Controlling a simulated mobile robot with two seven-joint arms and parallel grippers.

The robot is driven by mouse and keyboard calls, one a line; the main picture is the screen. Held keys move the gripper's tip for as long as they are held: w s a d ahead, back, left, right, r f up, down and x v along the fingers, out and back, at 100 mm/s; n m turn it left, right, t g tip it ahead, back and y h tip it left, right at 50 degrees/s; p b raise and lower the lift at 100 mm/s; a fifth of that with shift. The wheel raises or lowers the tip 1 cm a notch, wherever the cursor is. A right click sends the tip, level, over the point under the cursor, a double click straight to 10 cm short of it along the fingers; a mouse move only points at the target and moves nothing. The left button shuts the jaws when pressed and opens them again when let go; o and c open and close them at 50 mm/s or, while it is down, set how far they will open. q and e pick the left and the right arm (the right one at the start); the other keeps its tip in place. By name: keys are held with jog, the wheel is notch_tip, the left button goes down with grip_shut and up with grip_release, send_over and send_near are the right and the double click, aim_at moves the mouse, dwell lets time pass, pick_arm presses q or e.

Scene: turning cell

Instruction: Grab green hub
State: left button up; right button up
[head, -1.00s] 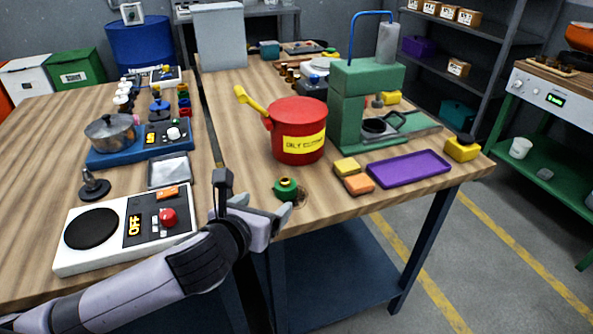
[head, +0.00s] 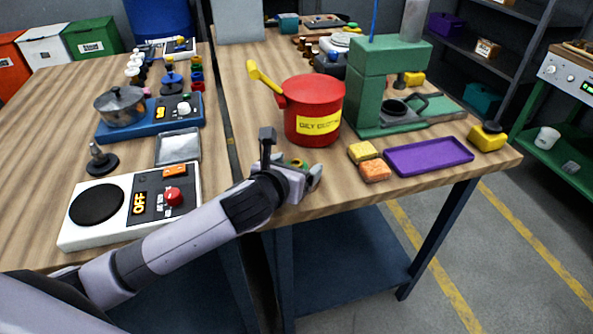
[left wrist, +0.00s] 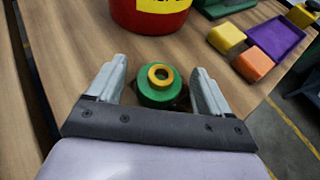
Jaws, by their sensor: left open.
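The green hub (left wrist: 160,86) has a yellow ring on top and stands on the wooden table near its front edge. In the left wrist view it sits between the two open fingers of my left gripper (left wrist: 158,88), with a gap on each side. In the head view my left gripper (head: 291,170) is at the table's front edge. It hides most of the hub, and only a bit of the hub's top (head: 298,163) shows. My right gripper is not in view.
A red bucket (head: 314,118) with a yellow handle stands just behind the hub. A yellow block (head: 362,151), an orange block (head: 375,171) and a purple tray (head: 430,156) lie to the right. A white hotplate panel (head: 75,232) is at the left.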

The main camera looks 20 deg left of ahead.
pick_arm(q)
jog(key=shift+w+f, duration=0.1)
jog(key=shift+w, duration=0.2)
jog(key=c, duration=1.3)
